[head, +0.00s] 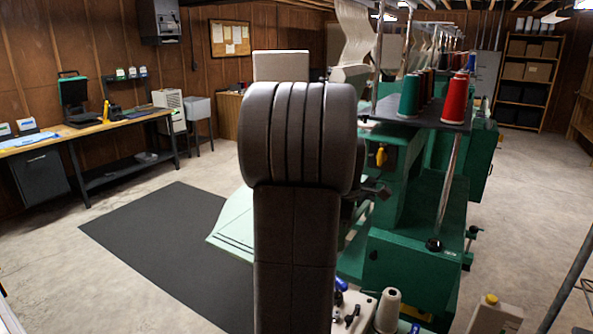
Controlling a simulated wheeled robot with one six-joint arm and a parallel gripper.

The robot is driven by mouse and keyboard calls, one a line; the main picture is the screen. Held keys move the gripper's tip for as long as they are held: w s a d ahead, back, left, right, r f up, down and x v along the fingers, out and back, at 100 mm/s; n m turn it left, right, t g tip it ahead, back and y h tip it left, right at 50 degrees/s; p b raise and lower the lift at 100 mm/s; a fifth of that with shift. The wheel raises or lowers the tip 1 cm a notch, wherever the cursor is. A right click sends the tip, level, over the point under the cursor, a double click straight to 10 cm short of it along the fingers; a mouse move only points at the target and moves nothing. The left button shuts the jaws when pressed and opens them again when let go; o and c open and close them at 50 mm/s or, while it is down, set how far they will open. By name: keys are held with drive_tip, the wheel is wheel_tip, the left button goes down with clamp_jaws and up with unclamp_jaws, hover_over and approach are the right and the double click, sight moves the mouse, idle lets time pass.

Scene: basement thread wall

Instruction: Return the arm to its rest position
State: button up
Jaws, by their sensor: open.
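My arm (294,200) stands upright in the middle of the head view, a dark link with a rounded, ribbed top. It looks folded up close to the camera. My gripper does not show; it is either behind this link or out of the picture, so I see nothing held. The arm hides part of the green machine (405,262) and the floor behind it.
A green machine with red (455,98) and green (409,96) thread cones stands close on the right. A white cone (388,312) and a bottle (494,314) are at the lower right. A workbench (85,133) lines the left wall. A dark mat (165,250) lies on open floor.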

wheel_tip(320, 180, down, 14)
drive_tip(key=shift+f+p, duration=0.15)
drive_tip(key=shift+p, duration=0.3)
drive_tip(key=shift+m, duration=0.4)
drive_tip(key=shift+r+m, duration=0.2)
drive_tip(key=shift+m, duration=0.7)
